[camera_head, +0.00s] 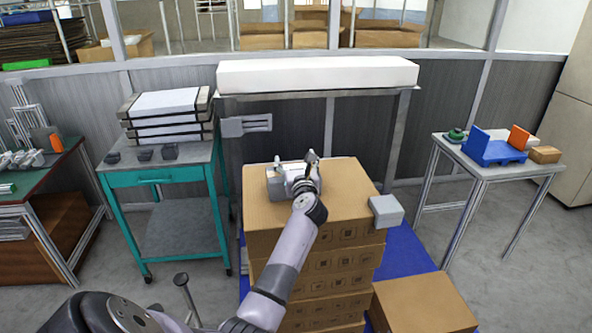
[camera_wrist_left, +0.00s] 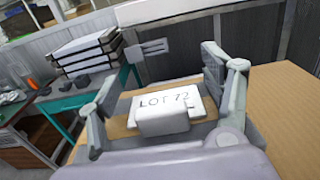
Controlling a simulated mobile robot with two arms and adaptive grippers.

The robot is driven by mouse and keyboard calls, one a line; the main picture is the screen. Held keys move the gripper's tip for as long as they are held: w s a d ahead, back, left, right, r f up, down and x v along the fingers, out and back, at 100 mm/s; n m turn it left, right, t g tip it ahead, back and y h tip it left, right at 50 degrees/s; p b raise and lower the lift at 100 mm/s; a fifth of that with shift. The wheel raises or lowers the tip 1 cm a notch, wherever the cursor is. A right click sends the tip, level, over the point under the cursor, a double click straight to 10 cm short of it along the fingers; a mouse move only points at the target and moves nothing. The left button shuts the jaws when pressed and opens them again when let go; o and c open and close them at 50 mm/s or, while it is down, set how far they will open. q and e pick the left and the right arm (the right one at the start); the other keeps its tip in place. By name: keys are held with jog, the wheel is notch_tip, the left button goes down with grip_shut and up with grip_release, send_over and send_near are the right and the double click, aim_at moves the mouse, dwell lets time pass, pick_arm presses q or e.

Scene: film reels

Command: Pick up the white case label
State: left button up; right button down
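The white case label (camera_wrist_left: 168,99), marked "LOT 72", sits on top of a cardboard box (camera_wrist_left: 275,115). A pale block (camera_wrist_left: 163,122) shows in front of its lower middle; I cannot tell if it is part of the label. My left gripper (camera_wrist_left: 162,82) is open, with one finger on each side of the label and gaps visible between. In the head view, my left gripper (camera_head: 293,169) is over the top of the box stack (camera_head: 345,190), and its fingers partly hide the label. My right gripper is not in view.
A teal cart (camera_head: 165,178) with stacked flat cases (camera_head: 165,112) stands to the left. A long white box (camera_head: 318,74) lies on a shelf behind. A grey block (camera_head: 386,210) is at the stack's right edge. A small table (camera_head: 480,170) with blue and orange items stands right.

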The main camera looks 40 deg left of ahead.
pick_arm(q)
jog(key=c, duration=1.1)
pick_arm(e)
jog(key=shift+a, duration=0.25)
pick_arm(q)
jog(key=shift+c, duration=0.9)
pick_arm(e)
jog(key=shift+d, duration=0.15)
